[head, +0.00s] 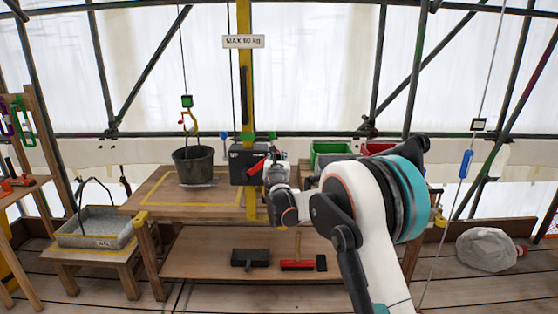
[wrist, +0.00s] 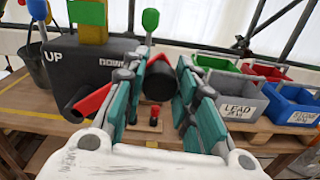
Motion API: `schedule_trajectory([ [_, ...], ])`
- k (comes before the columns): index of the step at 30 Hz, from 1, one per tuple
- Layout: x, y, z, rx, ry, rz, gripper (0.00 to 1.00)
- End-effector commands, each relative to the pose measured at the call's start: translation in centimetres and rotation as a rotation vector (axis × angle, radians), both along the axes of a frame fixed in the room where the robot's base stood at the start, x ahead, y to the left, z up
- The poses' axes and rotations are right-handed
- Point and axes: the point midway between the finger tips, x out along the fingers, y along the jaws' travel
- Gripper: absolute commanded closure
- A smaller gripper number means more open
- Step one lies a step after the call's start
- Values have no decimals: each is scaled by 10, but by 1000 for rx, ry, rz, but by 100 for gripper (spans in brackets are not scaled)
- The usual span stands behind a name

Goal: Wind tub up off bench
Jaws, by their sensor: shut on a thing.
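A dark tub (head: 193,167) is at the left part of the wooden bench (head: 160,195), below a yellow and red hook (head: 188,121) on a cable. My gripper (head: 272,168) is at the right side of the box. In the wrist view its teal-padded fingers (wrist: 158,85) are shut on a black crank handle (wrist: 158,80). A red lever (wrist: 90,102) is left of the fingers.
Green, red and blue bins (wrist: 300,105) stand on the bench right of my gripper. A grey trough (head: 95,228) sits on a low stand at left. A brush (head: 298,264) and a dark block lie on the lower shelf. A sign (head: 243,41) reads MAX 60 kg.

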Motion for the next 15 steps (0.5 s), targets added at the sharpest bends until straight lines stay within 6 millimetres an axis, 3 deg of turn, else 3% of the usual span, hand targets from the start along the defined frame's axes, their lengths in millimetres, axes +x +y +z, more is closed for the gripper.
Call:
schedule_trajectory([
  [13, 0, 2, 1, -10, 0, 2, 100],
  [14, 0, 2, 1, -10, 0, 2, 69],
  [15, 0, 2, 1, -10, 0, 2, 60],
])
